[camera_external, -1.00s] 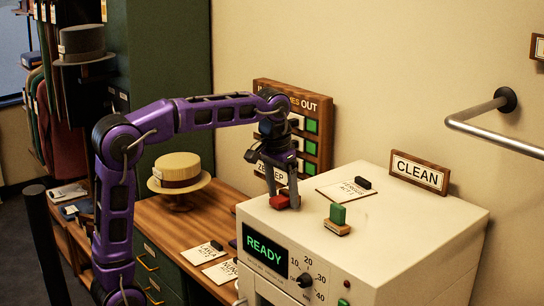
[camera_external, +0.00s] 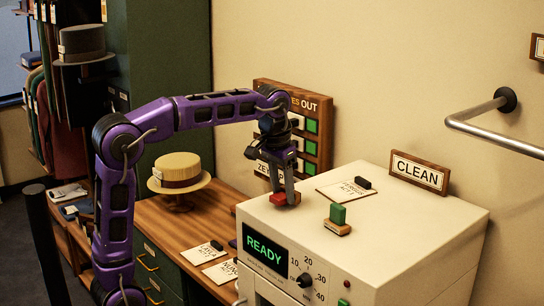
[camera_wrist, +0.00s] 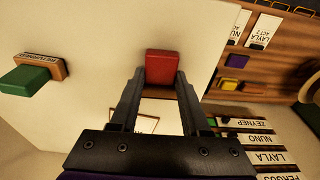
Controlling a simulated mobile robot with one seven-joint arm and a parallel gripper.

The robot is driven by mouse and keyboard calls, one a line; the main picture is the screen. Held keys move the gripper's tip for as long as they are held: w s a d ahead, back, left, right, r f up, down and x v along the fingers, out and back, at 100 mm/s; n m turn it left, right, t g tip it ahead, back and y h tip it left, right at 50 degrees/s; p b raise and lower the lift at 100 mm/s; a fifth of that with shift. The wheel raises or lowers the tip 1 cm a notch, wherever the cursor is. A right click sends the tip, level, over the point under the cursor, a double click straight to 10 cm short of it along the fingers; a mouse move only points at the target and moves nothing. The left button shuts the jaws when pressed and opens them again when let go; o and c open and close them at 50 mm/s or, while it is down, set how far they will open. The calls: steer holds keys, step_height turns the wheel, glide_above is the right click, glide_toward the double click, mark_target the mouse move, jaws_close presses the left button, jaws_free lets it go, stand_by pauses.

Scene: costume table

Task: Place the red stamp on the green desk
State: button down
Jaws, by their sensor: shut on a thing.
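The red stamp (camera_external: 279,199) is at the left part of the white machine's top, under my gripper (camera_external: 285,198). In the wrist view the red stamp (camera_wrist: 162,67) sits between the fingertips of my gripper (camera_wrist: 160,80), which is shut on it. I cannot tell whether the stamp still touches the machine top. The desk (camera_external: 180,222) has a wooden top and dark green drawers, and stands left of the machine; papers lie on it.
The white machine (camera_external: 440,215) carries a green stamp (camera_external: 338,215), a paper with a black piece (camera_external: 347,189) and a CLEAN sign (camera_external: 419,172). A straw hat (camera_external: 179,170) stands on the desk. A name board (camera_external: 312,128) leans at the wall behind. Bare wood shows in front of the hat.

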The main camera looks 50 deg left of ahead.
step_height(320, 180, up, 9)
steer(key=p, duration=0.1)
steer(key=a+f+n, duration=0.2)
steer(key=a+f, duration=0.1)
steer(key=a, duration=0.6)
steer(key=a+f+n, duration=0.2)
steer(key=a+f, duration=0.2)
steer(key=a, duration=0.5)
steer(key=s+a+f+n+y, duration=0.15)
steer(key=s+a+f, duration=0.25)
steer(key=a, duration=0.5)
steer(key=s+a+f+n, duration=0.2)
steer(key=s+a+f, duration=0.2)
steer(key=a, duration=0.6)
steer(key=w+d+f+n+g+h+b, duration=0.1)
steer(key=w+d+f+n+g+h, duration=0.2)
steer(key=w+f+n, duration=0.35)
steer(key=n+t+y+b, duration=0.2)
steer(key=n+t+b, duration=0.2)
steer(key=n+t, duration=1.55)
glide_above(200, 239)
step_height(200, 239, down, 13)
steer(key=n+g, duration=0.2)
steer(key=shift+h, duration=0.25)
step_height(200, 239, down, 9)
steer(key=shift+f+b, duration=0.2)
steer(key=shift+b, duration=0.4)
